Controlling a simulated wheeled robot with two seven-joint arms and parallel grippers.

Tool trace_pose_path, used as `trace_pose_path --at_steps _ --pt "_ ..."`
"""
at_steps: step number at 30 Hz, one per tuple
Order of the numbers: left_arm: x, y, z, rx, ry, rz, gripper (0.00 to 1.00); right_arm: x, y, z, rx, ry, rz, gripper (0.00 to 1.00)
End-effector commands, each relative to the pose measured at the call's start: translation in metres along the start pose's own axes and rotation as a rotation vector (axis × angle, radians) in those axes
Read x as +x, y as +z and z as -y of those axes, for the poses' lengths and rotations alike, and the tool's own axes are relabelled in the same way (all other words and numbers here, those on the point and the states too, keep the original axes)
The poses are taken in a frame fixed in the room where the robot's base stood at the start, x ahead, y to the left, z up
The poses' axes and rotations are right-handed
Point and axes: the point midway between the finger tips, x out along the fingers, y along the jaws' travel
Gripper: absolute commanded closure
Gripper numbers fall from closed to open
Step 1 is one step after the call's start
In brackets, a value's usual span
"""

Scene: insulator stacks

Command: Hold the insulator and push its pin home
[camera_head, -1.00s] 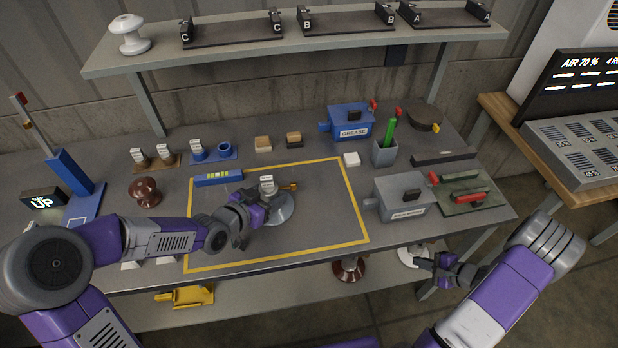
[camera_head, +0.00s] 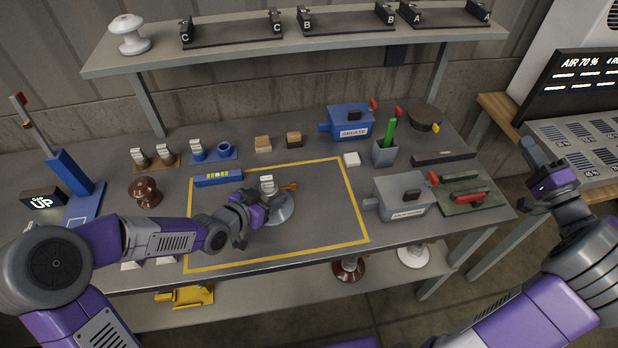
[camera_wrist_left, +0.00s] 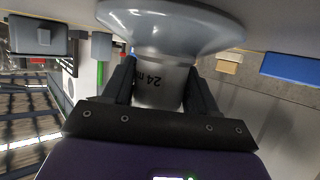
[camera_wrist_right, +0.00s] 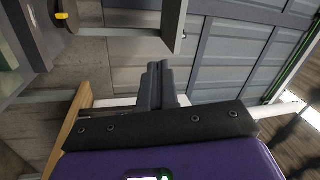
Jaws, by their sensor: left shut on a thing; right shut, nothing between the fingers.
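A grey insulator (camera_head: 283,208) stands in the yellow-outlined area of the bench. A brass-coloured pin (camera_head: 289,186) sticks out to the right from its metal cap. My left gripper (camera_head: 258,205) is shut on the insulator's cap. In the left wrist view the fingers (camera_wrist_left: 160,85) clasp the cap, marked "24 mm", with the grey disc of the insulator beyond it. My right gripper (camera_head: 541,168) is raised off the bench's right end, in front of the control panel. In the right wrist view its fingers (camera_wrist_right: 158,85) are together with nothing between them.
A grey lidded box (camera_head: 402,199) and a green tray (camera_head: 466,194) stand at the bench's right. A blue grease box (camera_head: 351,123), a cup (camera_head: 384,152) and small blocks line the back. A blue level (camera_head: 218,178) lies at the area's back left. The area's front right is clear.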

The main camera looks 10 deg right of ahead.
Motion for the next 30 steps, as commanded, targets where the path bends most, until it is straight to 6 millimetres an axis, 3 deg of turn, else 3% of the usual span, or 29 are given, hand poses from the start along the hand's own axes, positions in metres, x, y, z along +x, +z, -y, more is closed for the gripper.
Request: trace_pose_path --at_steps 1,3,6,14,18,24,30 --pt "0.000 -0.002 0.000 0.002 -0.001 -0.005 0.79 0.011 0.007 0.023 -0.020 -0.034 0.025 1.00" --pt "0.000 -0.002 0.000 0.002 -0.001 -0.005 0.79 0.025 0.019 0.050 -0.037 -0.075 0.070 1.00" --pt "0.000 -0.002 0.000 0.002 -0.001 -0.005 0.79 0.050 0.051 0.067 -0.026 -0.103 0.200 1.00" --pt "0.000 -0.002 0.000 0.002 -0.001 -0.006 0.79 0.095 0.139 0.050 0.059 -0.056 0.576 1.00" --pt "0.000 -0.002 0.000 0.002 -0.001 -0.006 0.79 0.112 0.200 0.037 0.096 0.004 0.834 1.00" --pt "0.000 -0.003 0.000 0.002 -0.001 -0.006 0.79 0.121 0.287 0.017 0.095 0.141 1.217 1.00" --pt "0.000 -0.002 0.000 0.002 -0.001 -0.006 0.79 0.120 0.339 0.000 0.037 0.280 1.464 1.00"
